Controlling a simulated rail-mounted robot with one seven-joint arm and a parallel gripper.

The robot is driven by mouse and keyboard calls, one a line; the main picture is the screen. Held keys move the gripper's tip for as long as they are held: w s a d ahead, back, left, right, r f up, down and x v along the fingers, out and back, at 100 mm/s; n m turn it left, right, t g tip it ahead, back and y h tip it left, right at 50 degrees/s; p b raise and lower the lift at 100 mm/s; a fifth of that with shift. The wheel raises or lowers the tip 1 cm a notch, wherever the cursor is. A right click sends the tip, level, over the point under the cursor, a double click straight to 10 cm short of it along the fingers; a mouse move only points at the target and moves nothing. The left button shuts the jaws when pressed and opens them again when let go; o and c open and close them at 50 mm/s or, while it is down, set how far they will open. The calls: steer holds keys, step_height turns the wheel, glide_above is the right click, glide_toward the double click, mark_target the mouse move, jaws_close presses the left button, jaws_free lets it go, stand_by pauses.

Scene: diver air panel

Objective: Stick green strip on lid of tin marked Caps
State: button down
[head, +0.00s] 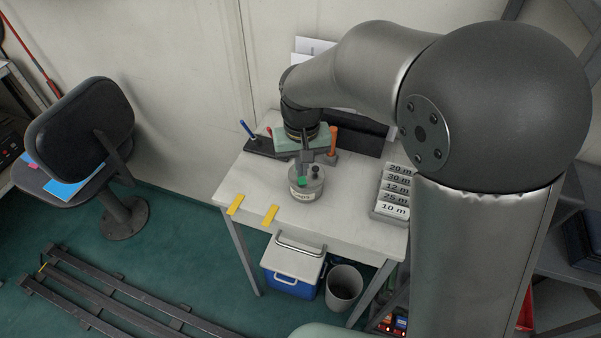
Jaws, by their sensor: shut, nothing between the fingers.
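The grey tin (306,193) with a pale label, its lettering small but looking like Caps, stands upright on the white table. Its lid has a dark knob (315,170) on the right. A small green strip (301,181) shows at the left front of the lid and appears to lie on it. My gripper (304,174) points down over the lid, just behind the strip. Its fingers are shut with nothing between them. Whether the fingertips touch the lid or strip is not clear. The gripper hides the back of the lid.
Two yellow strips (236,205) (270,215) sit at the table's front edge (318,236). A rack of depth tags (393,190) stands at the right. A dark tray (266,147) with a blue pen and an orange-handled tool (333,140) are behind. The table's left part is clear.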

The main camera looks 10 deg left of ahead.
steer(key=shift+f+b, duration=0.6)
steer(key=shift+f, duration=0.25)
stand_by(0.6)
steer(key=shift+r, duration=0.1)
stand_by(0.4)
step_height(320, 180, up, 7)
steer(key=p, duration=0.5)
stand_by(0.6)
